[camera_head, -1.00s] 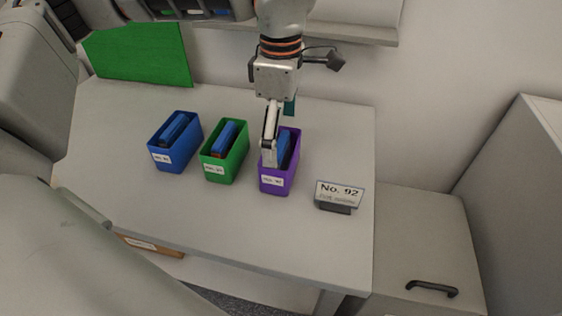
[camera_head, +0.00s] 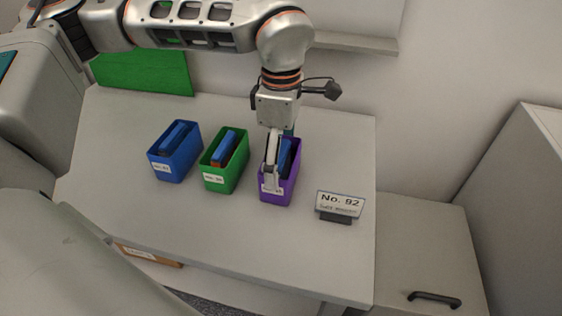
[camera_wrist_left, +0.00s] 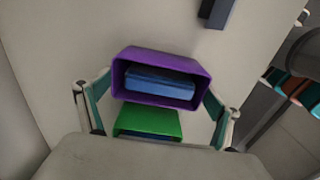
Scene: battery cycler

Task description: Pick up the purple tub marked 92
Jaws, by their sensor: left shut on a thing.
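The purple tub (camera_head: 288,190) stands at the right end of a row of tubs on the table and holds a blue block (camera_head: 284,154). Its front label is partly covered by my finger, so I cannot read the number. My left gripper (camera_head: 272,180) has come down from above and is shut on the purple tub. In the left wrist view, its fingers lie on either side of the purple tub (camera_wrist_left: 120,72). I cannot see any gap under the tub.
A green tub (camera_head: 236,172) and a blue tub (camera_head: 190,165) stand to the left, each with blocks inside. A sign reading No. 92 (camera_head: 340,204) stands to the right. The front of the table (camera_head: 230,235) is clear. A green panel (camera_head: 145,72) stands behind.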

